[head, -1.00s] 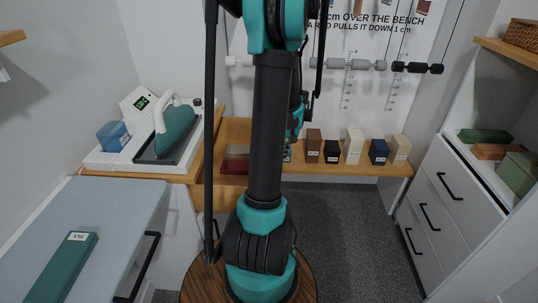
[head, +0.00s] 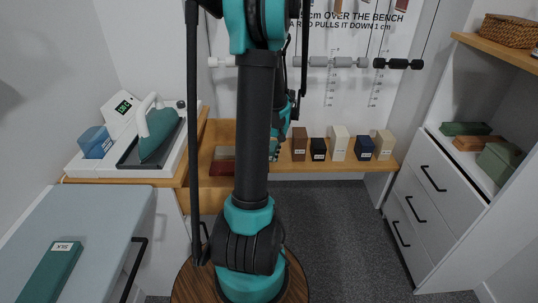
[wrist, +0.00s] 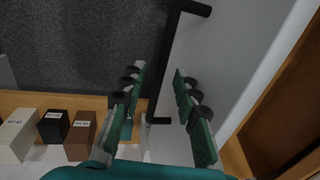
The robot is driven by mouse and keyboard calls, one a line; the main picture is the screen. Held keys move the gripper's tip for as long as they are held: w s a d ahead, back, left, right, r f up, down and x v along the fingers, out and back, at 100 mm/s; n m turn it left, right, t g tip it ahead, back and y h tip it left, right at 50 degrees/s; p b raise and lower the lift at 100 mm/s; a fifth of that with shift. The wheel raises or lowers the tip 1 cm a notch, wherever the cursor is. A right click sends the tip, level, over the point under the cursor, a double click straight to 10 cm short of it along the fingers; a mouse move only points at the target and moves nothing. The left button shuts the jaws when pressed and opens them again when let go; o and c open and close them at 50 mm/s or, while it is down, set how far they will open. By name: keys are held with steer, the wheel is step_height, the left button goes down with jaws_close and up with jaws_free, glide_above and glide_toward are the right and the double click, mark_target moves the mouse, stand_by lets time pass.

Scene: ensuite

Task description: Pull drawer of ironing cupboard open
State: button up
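My gripper (wrist: 158,72) is open in the wrist view, with its two green fingers spread apart. A black bar handle (wrist: 166,58) on a pale front panel (wrist: 212,60) runs between the fingers in that picture; I cannot tell whether either finger touches it. In the head view my gripper (head: 276,152) is mostly hidden behind my arm, near the wooden bench. A cupboard with a pale blue top (head: 95,215) stands at the left, with a black handle (head: 136,265) on its side. I cannot tell for sure which front the wrist view shows.
An iron (head: 158,132) stands on a counter at the back left. Several small blocks, one brown (head: 299,143), stand on the bench. A green SILK box (head: 50,275) lies on the pale blue top. White drawers (head: 432,205) stand at the right. Grey carpet (head: 340,240) is clear between.

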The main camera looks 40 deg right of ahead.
step_height(320, 180, up, 12)
steer(key=s+d, duration=0.1)
steer(key=d, duration=0.1)
steer(key=shift+s, duration=0.2)
steer(key=shift+f, duration=0.15)
stand_by(0.5)
